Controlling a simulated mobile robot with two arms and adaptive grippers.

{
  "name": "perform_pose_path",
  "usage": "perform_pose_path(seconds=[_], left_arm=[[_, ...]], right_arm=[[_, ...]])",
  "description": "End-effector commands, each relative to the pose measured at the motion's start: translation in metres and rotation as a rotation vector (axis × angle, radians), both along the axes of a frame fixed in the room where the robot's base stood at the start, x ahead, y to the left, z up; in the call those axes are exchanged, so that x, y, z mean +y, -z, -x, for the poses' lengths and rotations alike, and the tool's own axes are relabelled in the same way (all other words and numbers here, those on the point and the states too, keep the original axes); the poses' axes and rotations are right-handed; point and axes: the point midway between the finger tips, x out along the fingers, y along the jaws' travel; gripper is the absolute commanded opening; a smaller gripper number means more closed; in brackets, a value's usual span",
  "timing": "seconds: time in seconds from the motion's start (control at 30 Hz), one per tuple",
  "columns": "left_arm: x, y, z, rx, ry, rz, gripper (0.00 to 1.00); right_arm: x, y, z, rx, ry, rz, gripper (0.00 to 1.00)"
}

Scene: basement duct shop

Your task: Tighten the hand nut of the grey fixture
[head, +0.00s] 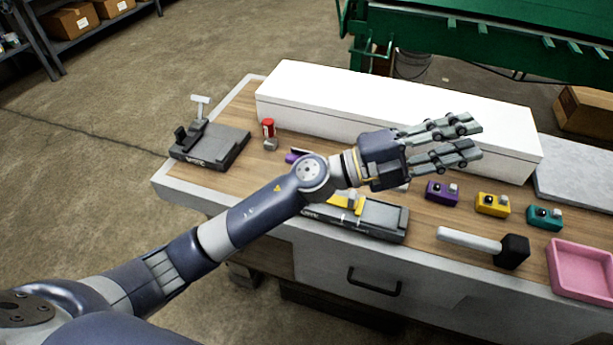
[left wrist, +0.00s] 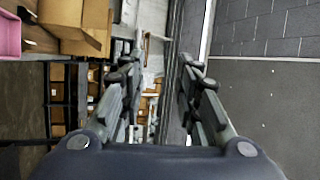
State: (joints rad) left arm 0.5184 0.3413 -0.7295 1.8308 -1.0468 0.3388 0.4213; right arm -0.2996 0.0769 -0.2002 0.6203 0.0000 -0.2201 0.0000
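A dark grey fixture (head: 222,148) with a light grey T-shaped handle (head: 200,103) standing up from it sits at the left end of the bench. Another dark grey fixture with yellow parts (head: 384,219) lies near the front edge, partly behind my left arm. No separate hand nut can be made out clearly. My left gripper (head: 476,137) is above the bench, well to the right of the plain grey fixture, and points right. Its fingers are apart and empty, also in the left wrist view (left wrist: 160,80). My right gripper is out of view.
A long white box (head: 330,95) stands along the bench's back. Purple (head: 441,194), yellow (head: 492,204) and teal (head: 545,217) control boxes, a black-headed mallet (head: 511,250) and a pink tray (head: 585,268) are at the right. A small red-topped item (head: 268,130) stands beside the plain grey fixture.

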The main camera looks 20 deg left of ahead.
Motion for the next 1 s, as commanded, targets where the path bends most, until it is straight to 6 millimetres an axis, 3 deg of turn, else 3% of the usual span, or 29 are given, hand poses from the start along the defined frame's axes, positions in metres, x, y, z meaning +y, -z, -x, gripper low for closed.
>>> perform_pose_path(seconds=[0.13,0.27,0.37,0.5,0.57,0.7,0.8,0.9,1.0], left_arm=[[-0.025,0.038,0.016,-0.147,0.198,-0.307,0.30],[-0.017,0.087,0.016,-0.218,0.336,-0.616,0.30],[0.012,0.124,0.005,-0.229,0.412,-0.874,0.30],[0.081,0.160,-0.023,-0.180,0.467,-1.250,0.30],[0.117,0.167,-0.037,-0.137,0.470,-1.404,0.30],[0.197,0.163,-0.061,-0.008,0.443,-1.697,0.30],[0.238,0.153,-0.069,0.074,0.417,-1.828,0.30],[0.260,0.146,-0.072,0.127,0.399,-1.898,0.30],[0.267,0.148,-0.072,0.146,0.396,-1.920,0.30]], right_arm=[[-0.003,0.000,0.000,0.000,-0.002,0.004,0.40],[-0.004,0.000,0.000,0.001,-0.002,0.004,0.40],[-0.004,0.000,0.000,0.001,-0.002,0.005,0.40],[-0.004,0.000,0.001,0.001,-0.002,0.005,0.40],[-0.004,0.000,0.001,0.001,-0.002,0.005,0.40],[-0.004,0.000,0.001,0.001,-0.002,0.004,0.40],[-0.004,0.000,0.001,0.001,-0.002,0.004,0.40],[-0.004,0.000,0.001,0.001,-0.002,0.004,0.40],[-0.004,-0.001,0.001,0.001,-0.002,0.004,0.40]])
